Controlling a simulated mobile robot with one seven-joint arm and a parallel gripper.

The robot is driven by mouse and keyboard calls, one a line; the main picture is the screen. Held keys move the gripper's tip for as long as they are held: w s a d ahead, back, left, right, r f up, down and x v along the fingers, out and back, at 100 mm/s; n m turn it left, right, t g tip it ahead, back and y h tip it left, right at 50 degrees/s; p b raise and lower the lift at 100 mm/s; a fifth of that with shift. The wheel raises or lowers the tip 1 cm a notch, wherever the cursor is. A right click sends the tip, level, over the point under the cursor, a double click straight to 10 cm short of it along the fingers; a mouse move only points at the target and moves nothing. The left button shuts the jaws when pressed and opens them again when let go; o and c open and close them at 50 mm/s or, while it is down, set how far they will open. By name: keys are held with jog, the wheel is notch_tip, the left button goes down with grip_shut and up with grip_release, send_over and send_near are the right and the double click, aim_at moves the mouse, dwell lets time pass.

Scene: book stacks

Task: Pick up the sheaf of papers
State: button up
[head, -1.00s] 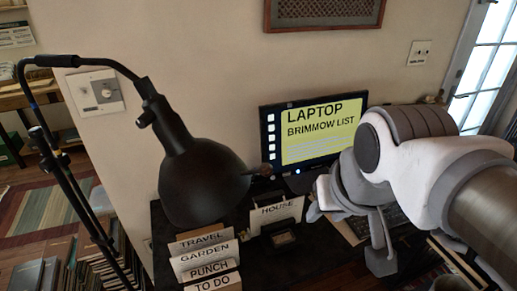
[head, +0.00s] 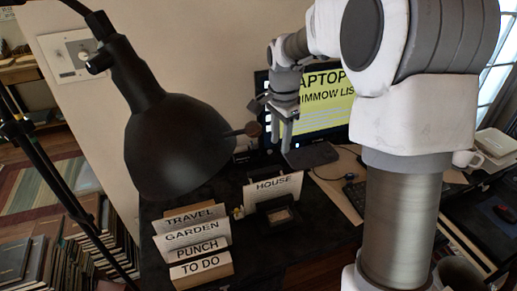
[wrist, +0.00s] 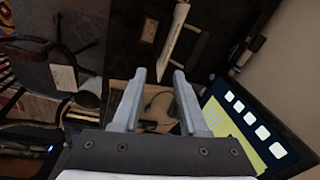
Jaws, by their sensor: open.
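My gripper (head: 282,142) is in front of the screen, above the desk, with its fingers pointing down. In the wrist view its two fingers (wrist: 159,78) are apart with nothing held between them. A white paper marked HOUSE (head: 285,187) stands upright in a dark holder on the desk, below the gripper and apart from it. To its left, a stand holds several labelled white sheets, TRAVEL, GARDEN, PUNCH and TO DO (head: 201,268). I cannot tell for certain which of these is the sheaf of papers. A white edge (wrist: 173,38) shows beyond the fingers in the wrist view.
A large black lamp (head: 175,145) hangs at the left, close to the gripper. The lit screen (head: 325,112) stands behind the gripper. A white mug (head: 468,159) is at the right. Many books (head: 60,245) stand at lower left.

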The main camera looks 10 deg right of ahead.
jog(key=w+f+m+g+b, duration=0.1)
jog(key=w+f+m, duration=0.2)
jog(key=w+f, duration=0.35)
send_over(274, 191)
jog(key=f, duration=1.3)
jog(key=shift+w+a+f, duration=0.15)
jog(key=shift+w+f, duration=0.1)
jog(key=shift+f, duration=0.1)
notch_tip(274, 191, down, 5)
jog(key=shift+s, duration=0.15)
jog(key=shift+f, duration=0.1)
jog(key=shift+f, duration=0.25)
grip_shut()
